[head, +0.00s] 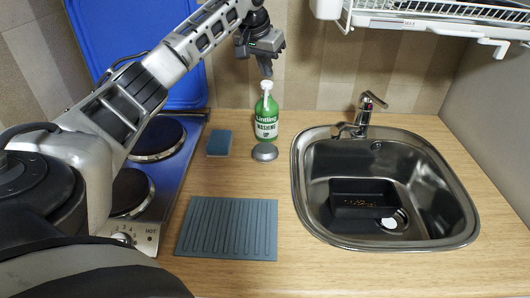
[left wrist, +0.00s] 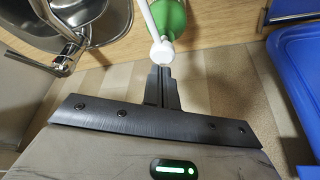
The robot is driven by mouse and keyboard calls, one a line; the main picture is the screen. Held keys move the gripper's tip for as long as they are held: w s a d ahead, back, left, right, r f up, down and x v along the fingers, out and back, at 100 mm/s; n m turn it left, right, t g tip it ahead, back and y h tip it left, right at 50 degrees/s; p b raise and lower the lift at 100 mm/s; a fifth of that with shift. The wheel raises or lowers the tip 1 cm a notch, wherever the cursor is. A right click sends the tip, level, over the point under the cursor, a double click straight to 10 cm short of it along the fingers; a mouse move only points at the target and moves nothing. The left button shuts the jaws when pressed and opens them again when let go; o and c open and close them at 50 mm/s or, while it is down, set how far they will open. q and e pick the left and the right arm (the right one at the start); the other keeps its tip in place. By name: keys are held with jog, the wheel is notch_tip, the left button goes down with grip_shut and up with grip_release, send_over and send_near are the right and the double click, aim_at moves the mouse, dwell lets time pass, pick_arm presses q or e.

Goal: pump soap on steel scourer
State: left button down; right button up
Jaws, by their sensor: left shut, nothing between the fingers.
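The green soap bottle (head: 267,120) with a white pump head (head: 266,86) stands upright on the counter, left of the sink. A grey, rounded steel scourer (head: 265,152) lies just in front of it, under the nozzle side. My left gripper (head: 267,73) is shut and empty, pointing down just above the pump head. In the left wrist view the closed fingertips (left wrist: 160,70) are at the white pump head (left wrist: 163,52), with the green bottle (left wrist: 168,18) beyond. I cannot tell whether they touch. My right gripper is out of view.
A blue sponge (head: 219,143) lies left of the bottle, beside the hob (head: 160,140) with its raised blue lid (head: 190,85). A ridged mat (head: 228,229) lies in front. The sink (head: 428,190) holds a black tray (head: 362,198). A dish rack (head: 430,15) hangs above right.

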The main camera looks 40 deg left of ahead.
pick_arm(q)
notch_tip(320, 180, up, 6)
dwell(0.9)
dwell(0.4)
